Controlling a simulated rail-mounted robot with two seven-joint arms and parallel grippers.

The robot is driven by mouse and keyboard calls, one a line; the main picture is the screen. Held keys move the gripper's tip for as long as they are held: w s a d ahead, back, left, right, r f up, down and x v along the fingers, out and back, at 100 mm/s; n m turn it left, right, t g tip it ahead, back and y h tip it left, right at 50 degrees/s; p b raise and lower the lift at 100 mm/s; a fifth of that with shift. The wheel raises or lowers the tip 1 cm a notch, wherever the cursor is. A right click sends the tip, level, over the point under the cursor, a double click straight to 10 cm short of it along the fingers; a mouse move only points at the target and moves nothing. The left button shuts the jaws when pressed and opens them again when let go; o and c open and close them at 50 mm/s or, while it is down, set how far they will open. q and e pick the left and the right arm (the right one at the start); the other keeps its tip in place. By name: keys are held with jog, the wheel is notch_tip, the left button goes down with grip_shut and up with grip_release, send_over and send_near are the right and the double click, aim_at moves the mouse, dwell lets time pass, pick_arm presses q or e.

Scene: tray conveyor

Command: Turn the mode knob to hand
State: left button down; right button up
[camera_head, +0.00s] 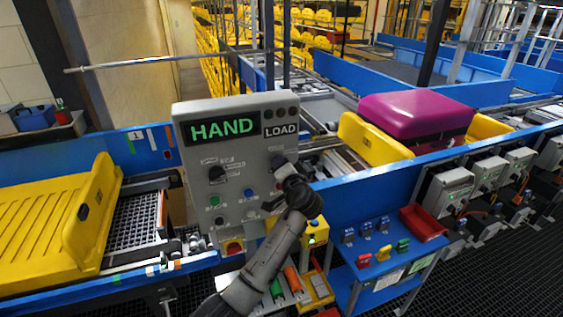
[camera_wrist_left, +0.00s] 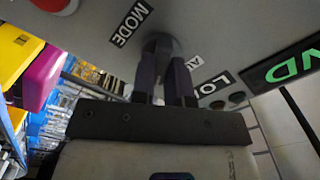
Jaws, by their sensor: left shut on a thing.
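The grey control panel (camera_head: 235,135) faces me, with a green lit HAND display (camera_head: 222,128) and a smaller LOAD display (camera_head: 281,130). My left gripper (camera_head: 285,172) is at the panel's right side and largely hides the mode knob (camera_head: 277,161). In the left wrist view the dark mode knob (camera_wrist_left: 160,42) is between the two fingers of my left gripper (camera_wrist_left: 165,75), which are shut on it. A MODE label (camera_wrist_left: 131,22) is beside it, and a partly hidden label starts with AU. Where the knob points is hidden. My right gripper is not in view.
A second black knob (camera_head: 216,173) and several buttons are on the panel's left and lower parts. A yellow tray (camera_head: 85,215) is at left; another yellow tray (camera_head: 372,140) holds a magenta suitcase (camera_head: 417,113). A blue stand (camera_head: 385,262) with a red bin (camera_head: 423,222) is at right.

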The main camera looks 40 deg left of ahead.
pick_arm(q)
jog(key=shift+m, duration=0.3)
dwell(0.4)
jog(key=c, duration=1.1)
grip_release()
jog(key=shift+b+v, duration=1.25)
jog(key=shift+v, duration=5.7)
